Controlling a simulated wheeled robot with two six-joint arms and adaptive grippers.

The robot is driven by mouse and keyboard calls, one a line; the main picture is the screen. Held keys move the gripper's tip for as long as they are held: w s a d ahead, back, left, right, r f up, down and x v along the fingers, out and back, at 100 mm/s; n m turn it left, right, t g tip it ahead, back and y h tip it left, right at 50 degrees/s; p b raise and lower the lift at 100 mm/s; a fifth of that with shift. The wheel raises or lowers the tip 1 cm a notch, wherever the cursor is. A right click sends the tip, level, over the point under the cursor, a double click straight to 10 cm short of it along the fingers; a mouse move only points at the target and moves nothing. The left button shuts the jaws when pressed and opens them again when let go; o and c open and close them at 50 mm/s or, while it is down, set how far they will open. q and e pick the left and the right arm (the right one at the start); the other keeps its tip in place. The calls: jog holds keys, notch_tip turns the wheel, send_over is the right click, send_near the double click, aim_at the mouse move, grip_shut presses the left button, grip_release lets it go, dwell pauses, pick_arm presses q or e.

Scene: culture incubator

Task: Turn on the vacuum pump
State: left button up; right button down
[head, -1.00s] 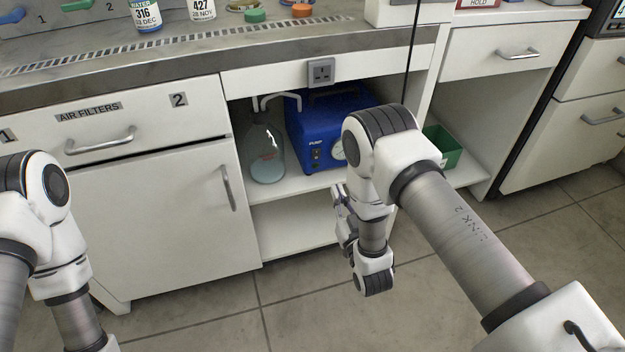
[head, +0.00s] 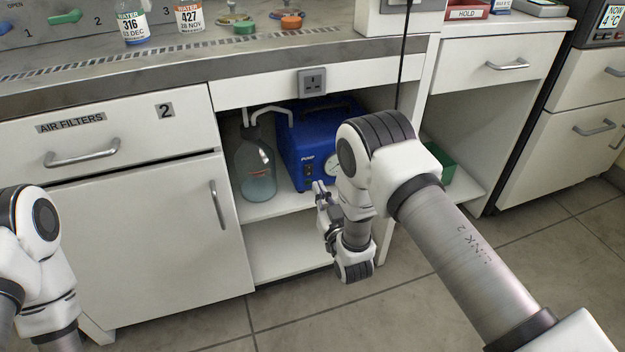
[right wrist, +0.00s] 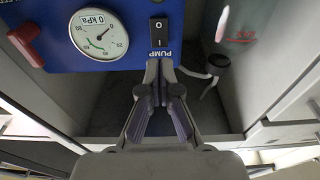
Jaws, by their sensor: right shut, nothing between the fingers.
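The blue vacuum pump (head: 297,134) stands on the shelf under the bench. Its front panel shows upside down in the right wrist view (right wrist: 140,55), with a black rocker switch (right wrist: 158,32) marked O and I above the word PUMP. I cannot tell which side is pressed. The round gauge (right wrist: 97,35) is labelled 0 kPa. My right gripper (head: 318,188) is shut and empty, in front of the pump. In the right wrist view its fingertips (right wrist: 160,62) appear just below the switch, over the PUMP label; contact cannot be told. My left gripper is out of view.
A glass bottle (head: 256,172) with tubing stands left of the pump. A red lever (right wrist: 25,42) is beside the gauge. The cabinet door (head: 150,240) and the bench edge frame the opening.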

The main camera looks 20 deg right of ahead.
aim_at(309, 166)
jog(key=w, duration=0.1)
jog(key=w+b, duration=0.1)
jog(key=w, duration=0.3)
jog(key=shift+w+a+r+b, duration=0.1)
jog(key=shift+w+r+b, duration=0.15)
jog(key=shift+b, duration=0.15)
jog(key=shift+w+r, duration=0.1)
jog(key=shift+w+r, duration=0.25)
